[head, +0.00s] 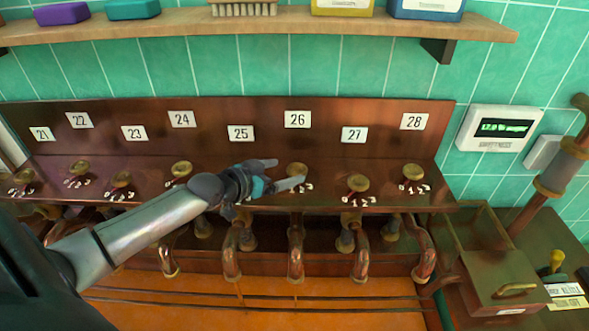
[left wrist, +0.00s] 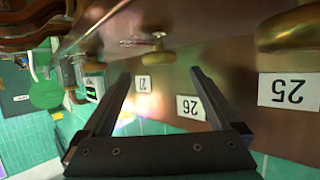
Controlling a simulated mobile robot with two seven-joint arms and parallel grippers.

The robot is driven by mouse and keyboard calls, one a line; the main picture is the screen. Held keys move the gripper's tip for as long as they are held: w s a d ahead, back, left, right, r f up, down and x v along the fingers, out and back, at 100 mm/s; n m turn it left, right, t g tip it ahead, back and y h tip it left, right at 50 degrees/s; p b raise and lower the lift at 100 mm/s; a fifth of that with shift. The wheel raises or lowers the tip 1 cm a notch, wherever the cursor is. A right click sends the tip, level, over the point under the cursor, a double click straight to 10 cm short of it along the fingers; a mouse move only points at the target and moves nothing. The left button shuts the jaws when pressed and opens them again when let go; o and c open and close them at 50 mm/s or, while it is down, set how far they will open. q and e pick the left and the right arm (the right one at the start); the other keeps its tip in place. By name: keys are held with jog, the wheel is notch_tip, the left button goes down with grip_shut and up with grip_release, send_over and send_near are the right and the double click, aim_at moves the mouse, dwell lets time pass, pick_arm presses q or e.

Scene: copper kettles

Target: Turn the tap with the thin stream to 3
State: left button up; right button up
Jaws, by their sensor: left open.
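A row of taps with brass knobs stands on a copper ledge (head: 320,195) under plates numbered 21 to 28. A faint thin line shows below the copper spout (head: 232,265) near plate 25; I cannot be sure it is a stream. My left gripper (head: 290,172) is open and empty, its fingers pointing right around the area of the knob (head: 297,170) below plate 26. Contact cannot be told. The knob below plate 25 is hidden by my arm. In the left wrist view my open gripper (left wrist: 160,72) shows, with a brass knob (left wrist: 157,57) beyond its tips and a larger knob (left wrist: 288,27) at the right.
A wooden shelf (head: 300,22) with soap blocks and a brush runs above. A display (head: 499,127) hangs on the tiled wall at right. A lidded box (head: 505,270) and an upright copper pipe (head: 560,165) stand at right. Neighbouring knobs (head: 358,183) are close together.

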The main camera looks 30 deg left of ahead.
aim_at(297, 168)
pick_arm(q)
jog(key=shift+b+x, duration=0.35)
jog(key=shift+x, duration=2.15)
jog(key=shift+c, duration=0.3)
